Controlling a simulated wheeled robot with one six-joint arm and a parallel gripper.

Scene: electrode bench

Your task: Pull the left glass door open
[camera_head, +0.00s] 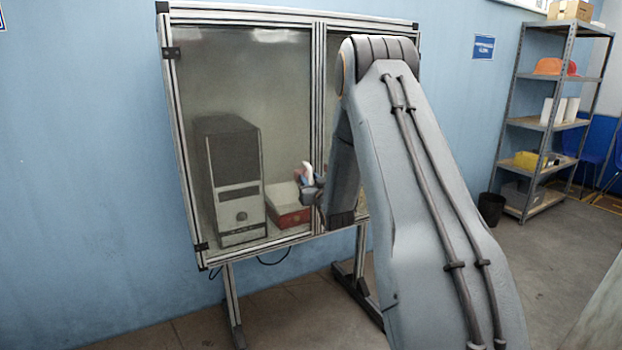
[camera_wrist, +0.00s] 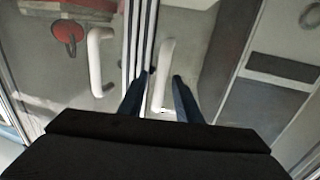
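The left glass door (camera_head: 235,90) of a metal-framed cabinet looks shut, in line with the frame. A pale handle (camera_head: 306,172) stands near its right edge. In the wrist view, which is turned round, this door's white handle (camera_wrist: 163,72) lies between the two dark fingers of my gripper (camera_wrist: 162,80). The fingers are apart, with a gap on each side of the handle; I cannot tell how deep it sits between them. In the head view my gripper (camera_head: 311,190) is at the handle, partly hidden by my arm.
A computer tower (camera_head: 235,175) and a red box (camera_head: 287,208) are behind the left glass. The right door's white handle (camera_wrist: 96,62) is close beside my gripper. My arm covers much of the right door. A shelf (camera_head: 545,125) and a black bin (camera_head: 491,208) stand at the right.

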